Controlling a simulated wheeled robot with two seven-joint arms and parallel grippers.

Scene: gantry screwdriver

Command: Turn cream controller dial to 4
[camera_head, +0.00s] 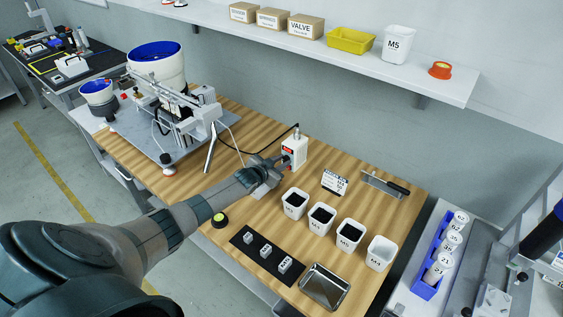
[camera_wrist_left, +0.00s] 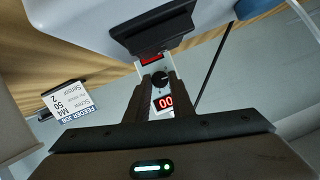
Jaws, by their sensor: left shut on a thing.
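The cream controller (camera_head: 297,148) stands upright at the back of the wooden table, with a red display on its front. My left gripper (camera_head: 283,165) reaches it from the front left. In the left wrist view the dark round dial (camera_wrist_left: 160,78) lies between the two fingertips, and the left gripper (camera_wrist_left: 159,84) is shut on it. The red display (camera_wrist_left: 163,103) appears to read 00. The dial's pointer mark cannot be made out. My right gripper is not in view.
A job card (camera_head: 334,182) stands right of the controller; it shows M4, 50 and 2 in the left wrist view (camera_wrist_left: 65,104). Several white bins (camera_head: 321,218) stand in front. The gantry machine (camera_head: 190,115) is at the left. A black cable runs behind the controller.

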